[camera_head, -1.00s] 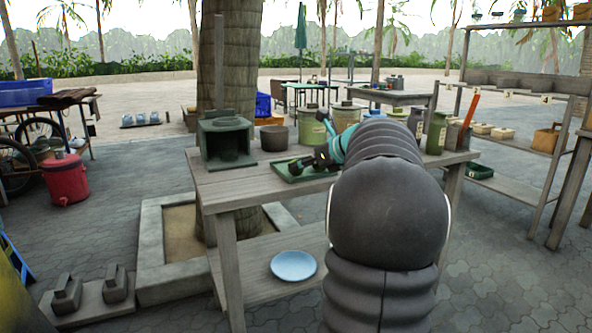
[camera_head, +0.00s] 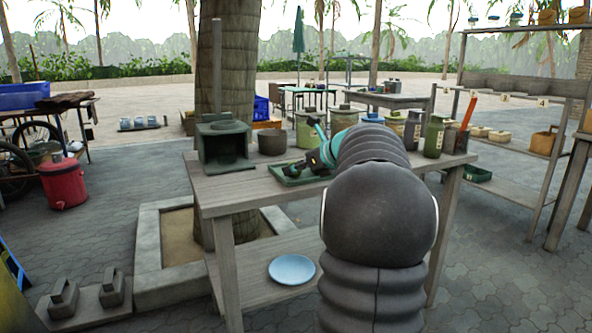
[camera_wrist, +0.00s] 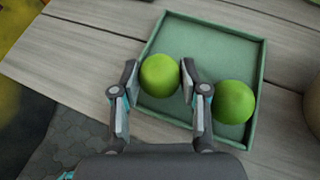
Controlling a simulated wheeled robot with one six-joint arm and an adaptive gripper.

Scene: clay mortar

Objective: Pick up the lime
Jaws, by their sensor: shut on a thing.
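A round green lime (camera_wrist: 159,75) is between the two fingers of my gripper (camera_wrist: 158,69) in the wrist view, and my gripper is shut on it. The lime shows over the left part of a shallow green tray (camera_wrist: 205,42). A second round green lime (camera_wrist: 234,102) lies in the tray at the right, clear of the fingers. In the head view my gripper (camera_head: 303,167) is over the tray (camera_head: 285,182), partly hidden by my arm. I cannot tell whether the held lime is clear of the tray floor.
The tray is on a wooden table (camera_head: 235,192). Several lidded pots and jars (camera_head: 435,137) stand behind and right. A blue plate (camera_head: 291,269) is on the lower shelf.

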